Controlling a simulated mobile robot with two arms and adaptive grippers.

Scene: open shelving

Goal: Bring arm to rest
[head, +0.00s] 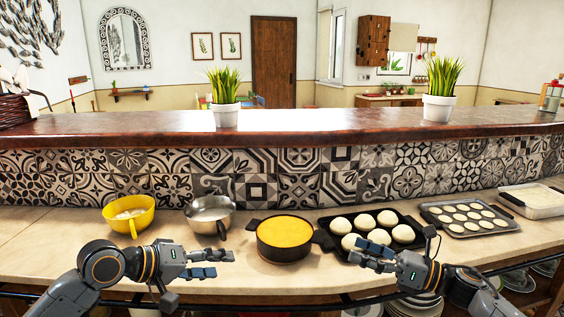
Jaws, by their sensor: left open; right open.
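My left gripper (206,264) is open and empty above the front of the counter (241,284), in front of the metal pot and to the left of the black pan. My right gripper (366,254) is open, in front of the black tray of dough balls (409,217), and its fingers overlap the tray's near edge in the picture. I cannot tell whether they touch the tray. Both arms reach in from the bottom corners of the head view.
A yellow bowl (129,213), a metal pot (210,216), a black pan with yellow filling (284,238), a muffin tray (469,217) and a white dish (533,200) line the counter. Potted plants (226,114) stand on the raised ledge (320,124). Plates (415,305) sit below.

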